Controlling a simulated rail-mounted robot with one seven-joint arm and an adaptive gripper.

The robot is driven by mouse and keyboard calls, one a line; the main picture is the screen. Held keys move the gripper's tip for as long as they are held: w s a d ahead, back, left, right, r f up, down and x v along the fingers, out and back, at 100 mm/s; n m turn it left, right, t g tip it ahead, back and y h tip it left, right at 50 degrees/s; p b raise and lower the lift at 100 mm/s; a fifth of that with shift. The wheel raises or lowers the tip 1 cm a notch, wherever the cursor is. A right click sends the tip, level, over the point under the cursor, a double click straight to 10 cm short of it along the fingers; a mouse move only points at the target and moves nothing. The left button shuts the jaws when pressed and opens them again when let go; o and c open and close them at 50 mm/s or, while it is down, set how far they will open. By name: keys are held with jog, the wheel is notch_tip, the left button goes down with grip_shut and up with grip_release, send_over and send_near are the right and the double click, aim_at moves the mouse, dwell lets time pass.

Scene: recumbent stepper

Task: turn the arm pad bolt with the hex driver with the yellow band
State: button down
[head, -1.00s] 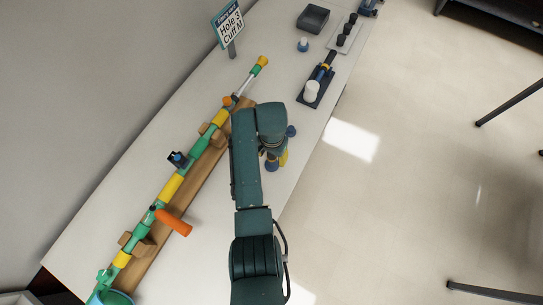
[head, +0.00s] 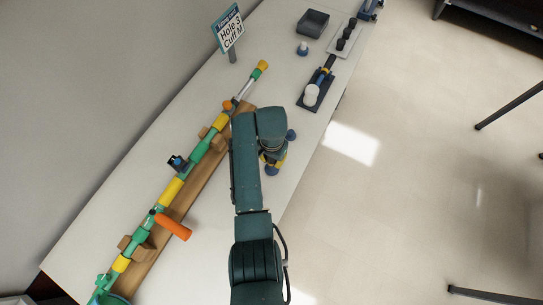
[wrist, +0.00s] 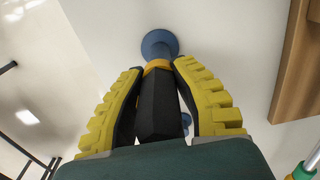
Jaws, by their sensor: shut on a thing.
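My gripper (wrist: 160,75) is shut on the black faceted handle of a driver (wrist: 158,105), which has a yellow-orange band (wrist: 158,66) just past the fingertips. A round blue piece (wrist: 160,44) lies directly beyond the band; I cannot tell whether it is joined to the driver. In the head view the gripper (head: 280,163) is mostly hidden under my arm, low near the table's right edge. A long green and yellow pole (head: 172,188) with an orange grip (head: 173,227) rests on wooden blocks to the left. A teal cuff (head: 112,299) shows at its near end. I cannot make out the arm pad bolt.
A sign reading "Hole 3 Cuff M" (head: 229,29) stands at the back.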

jog(key=shift+r+p, duration=1.05)
jog(key=shift+r, duration=0.05)
dwell(0.4)
jog(key=shift+r+p, duration=3.35)
jog(key=shift+r, duration=0.05)
jog(key=shift+r+p, duration=1.5)
